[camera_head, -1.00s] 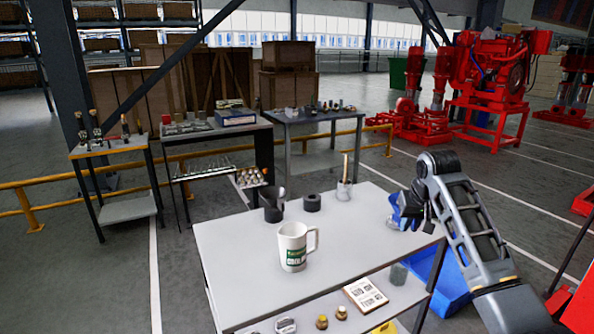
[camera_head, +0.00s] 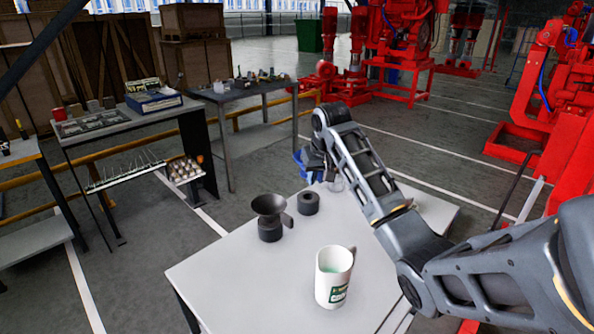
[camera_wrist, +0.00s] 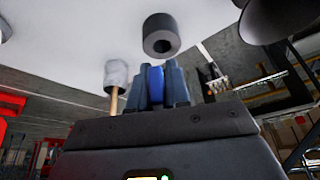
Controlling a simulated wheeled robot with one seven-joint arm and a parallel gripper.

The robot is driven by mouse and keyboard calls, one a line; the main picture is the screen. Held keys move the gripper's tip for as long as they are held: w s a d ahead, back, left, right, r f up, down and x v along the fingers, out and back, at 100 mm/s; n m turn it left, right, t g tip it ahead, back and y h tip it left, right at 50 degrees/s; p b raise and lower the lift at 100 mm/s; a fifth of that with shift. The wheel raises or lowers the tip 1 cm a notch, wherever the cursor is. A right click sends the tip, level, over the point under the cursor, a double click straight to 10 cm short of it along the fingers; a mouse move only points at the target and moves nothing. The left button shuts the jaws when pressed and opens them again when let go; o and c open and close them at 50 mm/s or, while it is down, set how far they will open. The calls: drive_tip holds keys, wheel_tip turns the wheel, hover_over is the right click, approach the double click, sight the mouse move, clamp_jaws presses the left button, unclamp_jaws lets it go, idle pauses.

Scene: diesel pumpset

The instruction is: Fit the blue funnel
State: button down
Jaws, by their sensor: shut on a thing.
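My gripper (camera_head: 310,165) is shut on a blue piece (camera_head: 299,157), which I take as the blue funnel. It is above the far edge of the pale table (camera_head: 235,275), and the arm and fingers hide much of it. In the wrist view a strip of the blue funnel (camera_wrist: 155,84) shows between the fingers (camera_wrist: 155,88). A dark funnel (camera_head: 269,205) stands on a black round base (camera_head: 271,233) to the left of my gripper. It is partly seen in the wrist view (camera_wrist: 275,20). I cannot tell the fitting place for the blue funnel.
A black ring (camera_head: 308,203) lies close to my gripper. A clear jar (camera_head: 337,184) is partly behind my arm; the wrist view shows it with a wooden handle (camera_wrist: 114,100). A white jug (camera_head: 333,277) stands nearer. Red pumpsets (camera_head: 400,40) stand behind. The table's left front is clear.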

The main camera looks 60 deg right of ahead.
drive_tip(key=shift+w, duration=0.1)
idle(0.4)
drive_tip(key=b, duration=0.2)
approach(312, 209)
drive_tip(key=shift+w+d+f, duration=0.55)
drive_tip(key=shift+w+d, duration=0.1)
drive_tip(key=shift+w, duration=0.05)
drive_tip(key=shift+p, duration=0.9)
idle(0.5)
drive_tip(key=shift+f, duration=0.1)
drive_tip(key=shift+f+b, duration=0.35)
drive_tip(key=shift+f, duration=1.1)
drive_tip(key=shift+p, duration=0.35)
idle(0.3)
